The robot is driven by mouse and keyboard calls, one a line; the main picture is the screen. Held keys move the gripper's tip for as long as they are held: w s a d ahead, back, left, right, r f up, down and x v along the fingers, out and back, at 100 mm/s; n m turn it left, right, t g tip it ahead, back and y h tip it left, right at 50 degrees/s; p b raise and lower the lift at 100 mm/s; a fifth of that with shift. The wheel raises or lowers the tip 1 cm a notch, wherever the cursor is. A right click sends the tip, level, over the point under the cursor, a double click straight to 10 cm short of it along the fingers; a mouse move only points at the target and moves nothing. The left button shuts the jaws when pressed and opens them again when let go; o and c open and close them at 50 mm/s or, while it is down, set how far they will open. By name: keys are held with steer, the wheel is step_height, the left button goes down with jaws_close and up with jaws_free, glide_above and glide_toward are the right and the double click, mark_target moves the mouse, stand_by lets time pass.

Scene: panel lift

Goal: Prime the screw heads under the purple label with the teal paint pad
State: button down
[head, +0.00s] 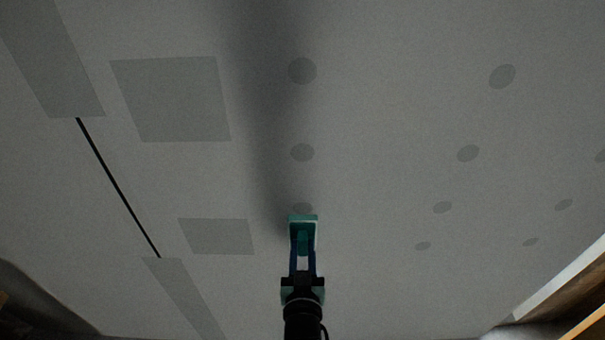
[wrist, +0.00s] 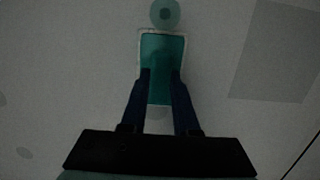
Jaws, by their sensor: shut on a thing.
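My gripper (head: 303,246) is shut on the teal paint pad (head: 303,218) and holds it up toward the grey ceiling panel. In the wrist view, the blue fingers of my gripper (wrist: 161,76) flank the pad (wrist: 162,50), which has a pale rim. A round grey spot (head: 302,207) lies just beyond the pad's tip and is partly hidden by it. In the wrist view a round teal-grey spot (wrist: 165,13) with a darker centre sits right at the pad's far edge. I cannot tell whether the pad touches the panel. No purple label shows in either view.
More round grey spots run beyond the pad (head: 302,152) and to the right (head: 468,153). Grey rectangular patches (head: 172,98) and a black seam (head: 118,187) are at left. A wooden edge (head: 570,300) is at lower right. A soft shadow crosses the panel.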

steer(key=shift+w+r+p, duration=0.1)
steer(key=shift+r+p, duration=5.8)
steer(key=shift+r, duration=0.8)
step_height(320, 180, up, 17)
steer(key=p, duration=1.4)
steer(key=shift+r, duration=0.2)
